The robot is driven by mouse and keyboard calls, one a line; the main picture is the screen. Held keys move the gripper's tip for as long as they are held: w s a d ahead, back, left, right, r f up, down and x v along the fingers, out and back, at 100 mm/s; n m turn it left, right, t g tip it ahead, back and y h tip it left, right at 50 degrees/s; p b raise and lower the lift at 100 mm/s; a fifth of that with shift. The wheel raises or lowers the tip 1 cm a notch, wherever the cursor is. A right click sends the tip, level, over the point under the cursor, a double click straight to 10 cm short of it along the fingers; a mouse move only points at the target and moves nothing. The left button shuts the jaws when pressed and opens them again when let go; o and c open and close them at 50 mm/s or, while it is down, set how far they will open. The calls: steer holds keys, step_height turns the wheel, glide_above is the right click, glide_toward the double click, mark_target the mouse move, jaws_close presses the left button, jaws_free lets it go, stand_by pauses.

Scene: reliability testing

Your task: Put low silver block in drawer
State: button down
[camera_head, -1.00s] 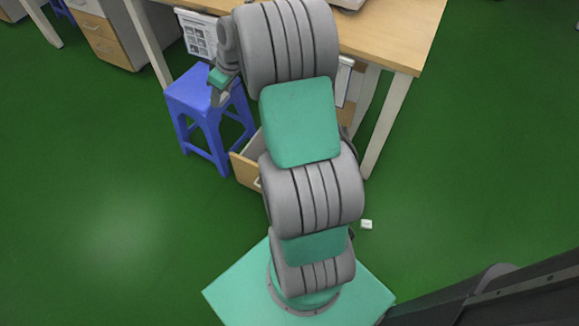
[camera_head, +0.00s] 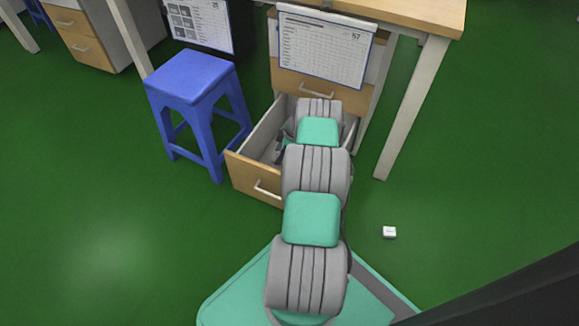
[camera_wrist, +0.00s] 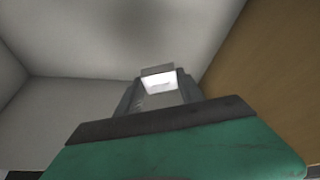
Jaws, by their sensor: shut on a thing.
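The drawer (camera_head: 243,173) is pulled open under the desk, with a wooden front and pale inner walls. My arm reaches down into it. In the wrist view, my gripper (camera_wrist: 159,92) is inside the drawer, between the pale walls and a wooden panel at the right. Its fingers are shut on the low silver block (camera_wrist: 157,71), which has a grey top edge and a bright white face. In the head view my arm hides most of the gripper and the block. I cannot tell whether the block touches the drawer floor.
A blue stool (camera_head: 196,92) stands left of the drawer. A desk leg (camera_head: 413,108) stands to the right. A printed sheet (camera_head: 322,50) hangs in front of the cabinet. A small white box (camera_head: 389,232) lies on the green floor.

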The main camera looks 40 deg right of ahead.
step_height(320, 180, down, 7)
steer(key=b, duration=0.2)
steer(key=shift+w+a+f+b, duration=0.1)
steer(key=shift+f+b, duration=0.05)
steer(key=shift+b, duration=0.15)
steer(key=c, duration=0.7)
jaws_free()
